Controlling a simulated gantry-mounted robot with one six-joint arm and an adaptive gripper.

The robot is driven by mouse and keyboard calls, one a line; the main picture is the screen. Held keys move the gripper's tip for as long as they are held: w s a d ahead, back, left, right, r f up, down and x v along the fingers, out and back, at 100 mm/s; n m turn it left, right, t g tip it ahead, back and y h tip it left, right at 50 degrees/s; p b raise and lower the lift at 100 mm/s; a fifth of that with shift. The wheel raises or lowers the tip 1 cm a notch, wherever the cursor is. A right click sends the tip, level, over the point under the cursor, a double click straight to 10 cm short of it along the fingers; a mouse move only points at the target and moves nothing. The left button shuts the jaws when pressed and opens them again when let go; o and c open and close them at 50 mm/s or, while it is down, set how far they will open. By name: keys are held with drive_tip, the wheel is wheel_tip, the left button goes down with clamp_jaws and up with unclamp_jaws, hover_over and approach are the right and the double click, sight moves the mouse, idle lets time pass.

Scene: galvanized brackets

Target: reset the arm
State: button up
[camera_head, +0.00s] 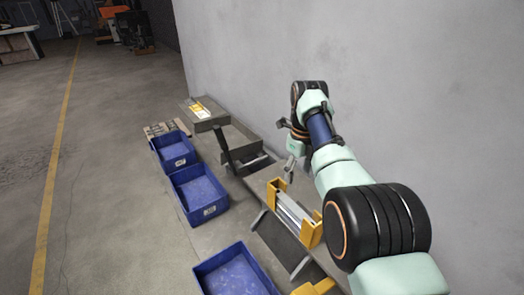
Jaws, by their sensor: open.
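My arm reaches in from the lower right, along the wall, with its wrist bent down over the grey work stand. My gripper (290,169) points down, open, above the stand and just behind the yellow holder (273,190). No object shows between its fingers, though they are small here. The yellow holder carries long silver galvanized brackets (294,211) between its two yellow ends. My gripper appears apart from the brackets. My arm hides part of the stand on the right.
Blue bins (203,192), (172,152) and (232,275) stand left of the stand. A grey raised shelf (205,116) with a yellow-and-white label is beyond. A pallet (158,130) lies behind the bins. The grey wall (400,90) is close on the right. Open floor lies left.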

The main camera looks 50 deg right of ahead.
drive_tip(key=w+a+f+n+t+h, duration=0.15)
drive_tip(key=w+a+f+n, duration=0.25)
drive_tip(key=w+a+n, duration=0.45)
drive_tip(key=w+a+f+n+t+h, duration=0.1)
drive_tip(key=w+a+f+n+t, duration=0.3)
drive_tip(key=w+a+n, duration=0.5)
drive_tip(key=s+a+r+n+t+y+p, duration=0.1)
drive_tip(key=s+a+n+t, duration=0.2)
drive_tip(key=s+a+n, duration=0.7)
drive_tip(key=w+a+n+t+p, duration=0.15)
drive_tip(key=a+n, duration=0.45)
drive_tip(key=a, duration=1)
drive_tip(key=s+a+r+n+t+y, duration=0.25)
drive_tip(key=s+a+r+n, duration=0.25)
drive_tip(key=s+a+n, duration=0.3)
wheel_tip(320, 180, up, 37)
drive_tip(key=d+m+h+p, duration=0.1)
drive_tip(key=d+p, duration=0.1)
drive_tip(key=p, duration=3.5)
drive_tip(key=shift+s+m, duration=0.2)
drive_tip(key=shift+m, duration=0.15)
